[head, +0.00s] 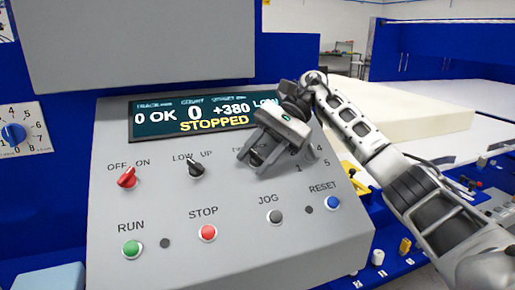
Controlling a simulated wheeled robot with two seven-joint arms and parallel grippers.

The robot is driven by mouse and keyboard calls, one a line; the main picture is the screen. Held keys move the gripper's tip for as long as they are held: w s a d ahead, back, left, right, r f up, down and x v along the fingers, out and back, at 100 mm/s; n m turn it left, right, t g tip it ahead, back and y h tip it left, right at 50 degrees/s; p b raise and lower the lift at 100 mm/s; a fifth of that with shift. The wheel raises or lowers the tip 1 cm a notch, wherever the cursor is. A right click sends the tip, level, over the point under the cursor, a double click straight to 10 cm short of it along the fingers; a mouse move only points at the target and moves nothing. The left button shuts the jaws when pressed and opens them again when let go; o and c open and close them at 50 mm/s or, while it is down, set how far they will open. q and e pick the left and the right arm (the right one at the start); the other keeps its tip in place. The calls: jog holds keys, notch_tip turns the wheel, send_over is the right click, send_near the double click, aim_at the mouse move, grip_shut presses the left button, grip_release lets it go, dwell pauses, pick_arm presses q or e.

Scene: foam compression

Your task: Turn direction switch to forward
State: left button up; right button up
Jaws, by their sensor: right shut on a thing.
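The direction switch (256,158) is a dark knob in the upper row of the sloped grey control panel (185,255). My right gripper (258,160) is shut on it, with its fingers on either side of the knob. The gripper covers most of the switch's label, so which way the knob points cannot be read. My left gripper is not in view.
A red OFF/ON switch (127,178) and a black LOW/UP switch (195,169) sit left of my gripper. Green RUN (131,249), red STOP (207,233), JOG (274,216) and blue RESET (333,203) buttons lie below. The display (200,118) reads STOPPED.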

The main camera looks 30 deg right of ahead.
aim_at(258, 154)
jog(key=shift+n+g+h, duration=0.3)
jog(key=shift+h, duration=0.1)
dwell(0.3)
jog(key=o, duration=1)
jog(key=p+v, duration=0.2)
jog(key=v, duration=0.3)
jog(key=shift+r, duration=0.15)
jog(key=shift+v, duration=1.2)
jog(key=shift+d, duration=0.1)
